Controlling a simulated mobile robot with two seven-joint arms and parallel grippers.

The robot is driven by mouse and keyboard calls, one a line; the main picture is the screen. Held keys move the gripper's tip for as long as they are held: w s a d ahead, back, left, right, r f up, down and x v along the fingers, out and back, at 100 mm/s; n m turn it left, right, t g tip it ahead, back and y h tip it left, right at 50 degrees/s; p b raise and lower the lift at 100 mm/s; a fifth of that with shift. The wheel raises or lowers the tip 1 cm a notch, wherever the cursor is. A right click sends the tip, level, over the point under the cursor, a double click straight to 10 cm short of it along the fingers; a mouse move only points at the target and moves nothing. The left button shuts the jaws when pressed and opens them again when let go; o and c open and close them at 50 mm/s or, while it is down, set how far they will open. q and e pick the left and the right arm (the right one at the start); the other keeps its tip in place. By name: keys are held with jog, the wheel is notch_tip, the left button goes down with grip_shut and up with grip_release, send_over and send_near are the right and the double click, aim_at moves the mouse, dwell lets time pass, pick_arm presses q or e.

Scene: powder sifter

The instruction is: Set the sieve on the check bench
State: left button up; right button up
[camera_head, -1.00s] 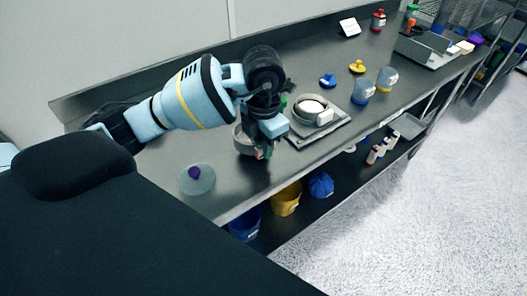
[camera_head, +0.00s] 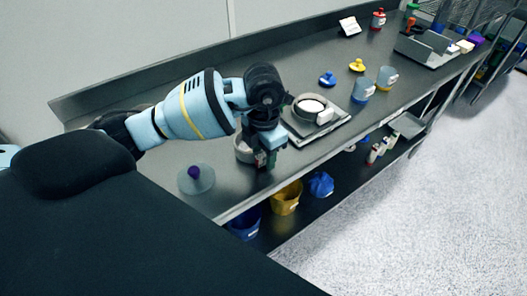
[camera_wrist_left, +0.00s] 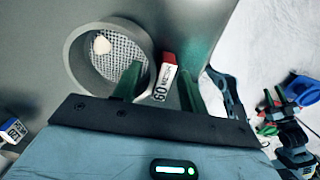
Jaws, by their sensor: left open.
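The sieve (camera_wrist_left: 112,62) is a grey ring with a wire mesh floor and a small pale lump on the mesh. A red and white tag reading 60 MESH (camera_wrist_left: 163,80) sticks out from its side. My left gripper (camera_wrist_left: 160,78) is open, with its green fingers on either side of the tag; I cannot tell whether they touch it. In the head view the sieve (camera_head: 241,150) stands on the dark bench (camera_head: 225,180), partly hidden behind my left gripper (camera_head: 264,158).
A round pan with white contents (camera_head: 309,105) sits on a flat tray (camera_head: 326,128) just right. A clear lid with a purple knob (camera_head: 196,180) lies to the left. Two jars (camera_head: 363,92) stand farther right. A yellow bucket (camera_head: 287,199) is on the lower shelf.

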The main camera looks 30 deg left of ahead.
pick_arm(q)
jog(key=shift+r, duration=0.1)
notch_tip(320, 180, up, 12)
jog(key=p, duration=0.1)
pick_arm(e)
jog(key=shift+w+d+r, duration=0.1)
jog(key=shift+w+r, duration=0.4)
jog(key=shift+r, duration=0.3)
